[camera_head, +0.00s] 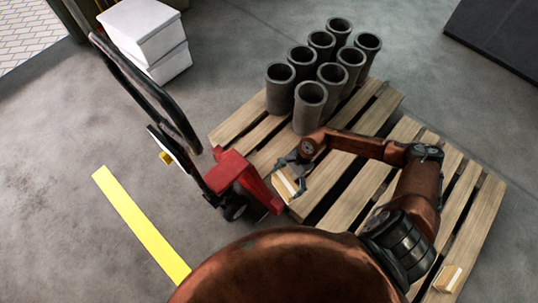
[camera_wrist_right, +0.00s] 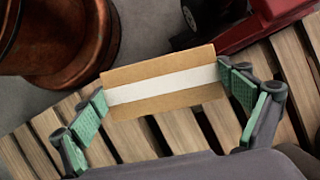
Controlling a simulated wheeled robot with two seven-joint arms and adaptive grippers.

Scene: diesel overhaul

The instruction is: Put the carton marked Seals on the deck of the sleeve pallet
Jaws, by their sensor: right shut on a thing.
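My right gripper (camera_head: 290,178) is shut on a small brown carton with a white strip (camera_head: 286,184). In the right wrist view the same carton (camera_wrist_right: 160,82) sits between the green finger pads. No lettering is readable on it. The carton is over the near left part of the wooden sleeve pallet (camera_head: 345,205); whether it touches the deck cannot be told. Several grey sleeves (camera_head: 310,100) stand on the far part of the pallet. My left gripper is not in view.
A second small carton (camera_head: 448,278) lies at the pallet's near right end. A red pallet jack (camera_head: 235,175) stands at the pallet's left edge. White boxes (camera_head: 145,35) are stacked behind it. A yellow floor line (camera_head: 140,225) runs at left. Deck slats between the sleeves and my arm are bare.

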